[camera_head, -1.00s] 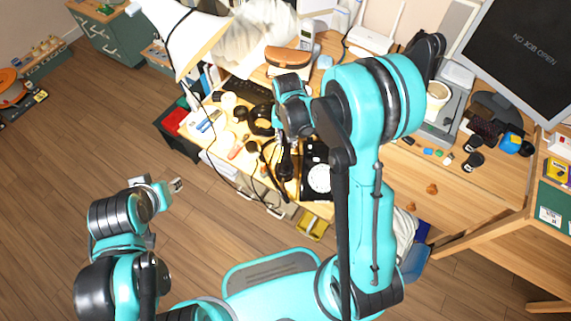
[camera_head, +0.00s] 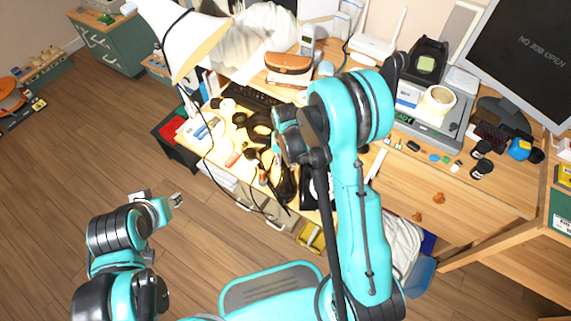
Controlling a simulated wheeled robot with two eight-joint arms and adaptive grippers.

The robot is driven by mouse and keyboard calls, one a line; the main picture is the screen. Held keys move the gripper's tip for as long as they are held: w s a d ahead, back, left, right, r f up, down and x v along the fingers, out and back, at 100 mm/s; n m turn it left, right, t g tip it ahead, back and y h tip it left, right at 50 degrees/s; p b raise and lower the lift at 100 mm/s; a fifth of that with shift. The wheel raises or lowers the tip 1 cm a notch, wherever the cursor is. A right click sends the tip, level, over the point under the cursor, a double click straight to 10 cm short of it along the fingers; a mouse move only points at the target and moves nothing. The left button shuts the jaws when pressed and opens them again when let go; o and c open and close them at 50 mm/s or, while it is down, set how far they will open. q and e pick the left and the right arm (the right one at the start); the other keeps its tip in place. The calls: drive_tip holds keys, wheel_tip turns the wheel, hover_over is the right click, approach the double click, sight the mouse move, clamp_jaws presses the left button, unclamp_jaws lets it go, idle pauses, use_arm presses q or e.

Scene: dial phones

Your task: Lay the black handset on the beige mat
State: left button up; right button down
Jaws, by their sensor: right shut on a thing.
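My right gripper (camera_head: 285,166) points down over the cluttered desk, partly hidden by my own wrist. It is shut on the black handset (camera_head: 285,188), a dark, long shape below the fingers. The black telephone body (camera_head: 312,194) is just right of it, largely hidden behind my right arm. I cannot make out the beige mat for certain; my arm covers part of the desk. My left gripper (camera_head: 177,200) is over the floor at the left, away from the desk, too small to tell whether it is open.
Small dark items and cables crowd the desk left of the handset. A grey scale (camera_head: 430,127) and a monitor (camera_head: 525,55) are at the right.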

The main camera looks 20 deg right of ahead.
drive_tip(key=c, duration=1.2)
unclamp_jaws()
drive_tip(key=shift+f, duration=0.15)
wheel_tip(320, 180, up, 11)
drive_tip(key=p, duration=0.4)
drive_tip(key=shift+p, duration=0.35)
drive_tip(key=shift+s+d+r+n+t, duration=0.2)
drive_tip(key=shift+s+r+n+t, duration=0.7)
drive_tip(key=shift+s+r, duration=1.85)
drive_tip(key=shift+s+d+r+n+t, duration=0.3)
drive_tip(key=shift+s+r+t, duration=1.2)
drive_tip(key=shift+s+r, duration=1.2)
drive_tip(key=shift+s+d+r+n+t, duration=0.15)
drive_tip(key=shift+s+r+n+t, duration=0.75)
drive_tip(key=shift+s+r, duration=1.8)
